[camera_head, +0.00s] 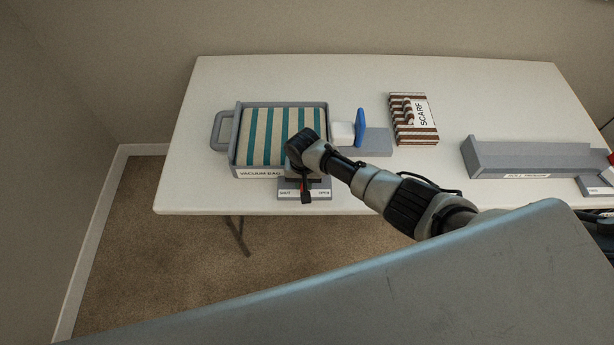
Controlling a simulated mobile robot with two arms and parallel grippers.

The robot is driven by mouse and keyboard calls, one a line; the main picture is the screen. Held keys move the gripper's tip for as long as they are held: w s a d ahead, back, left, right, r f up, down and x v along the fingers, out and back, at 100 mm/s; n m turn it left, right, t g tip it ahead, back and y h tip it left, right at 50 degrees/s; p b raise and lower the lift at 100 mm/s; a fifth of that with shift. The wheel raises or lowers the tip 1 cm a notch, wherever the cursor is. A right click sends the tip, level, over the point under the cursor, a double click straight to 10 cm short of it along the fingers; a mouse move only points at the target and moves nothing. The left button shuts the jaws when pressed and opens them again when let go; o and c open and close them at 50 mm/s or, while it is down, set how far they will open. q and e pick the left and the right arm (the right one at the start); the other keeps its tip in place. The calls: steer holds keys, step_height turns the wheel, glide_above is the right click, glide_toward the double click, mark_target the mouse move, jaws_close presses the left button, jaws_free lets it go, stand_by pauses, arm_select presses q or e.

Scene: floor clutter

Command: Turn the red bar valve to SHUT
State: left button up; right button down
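A small grey valve plate (322,194) sits at the table's front edge, with a label reading SHUT at its left and OPEN at its right. A narrow dark piece with a little red (306,194) stands out over the plate's front, between the two words. I cannot tell whether it is the valve's bar or a finger. My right gripper (304,176) comes in from the right and points down over this plate. The wrist covers most of the valve, and the fingertips cannot be made out clearly. My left gripper is not in view.
A grey VACUUM BAG tray (238,152) with a striped pad touches the plate's back left. Behind stand a blue disc (361,127) on a grey block and a striped SCARF box (414,120). A long grey trough (530,158) and another plate (596,187) lie right.

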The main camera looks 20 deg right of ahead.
steer(key=m, duration=0.1)
steer(key=m+p, duration=0.1)
steer(key=shift+w+a+r+m, duration=0.1)
steer(key=shift+w+a+m, duration=0.05)
steer(key=shift+a+m, duration=0.2)
steer(key=shift+w+a+m, duration=0.15)
steer(key=shift+m, duration=0.5)
steer(key=shift+w+a+m, duration=0.15)
steer(key=shift+m, duration=0.45)
steer(key=c, duration=1)
jaws_free()
steer(key=shift+c, duration=0.2)
steer(key=shift+r+p, duration=0.2)
steer(key=shift+p, duration=0.1)
step_height(320, 180, up, 10)
steer(key=p, duration=0.1)
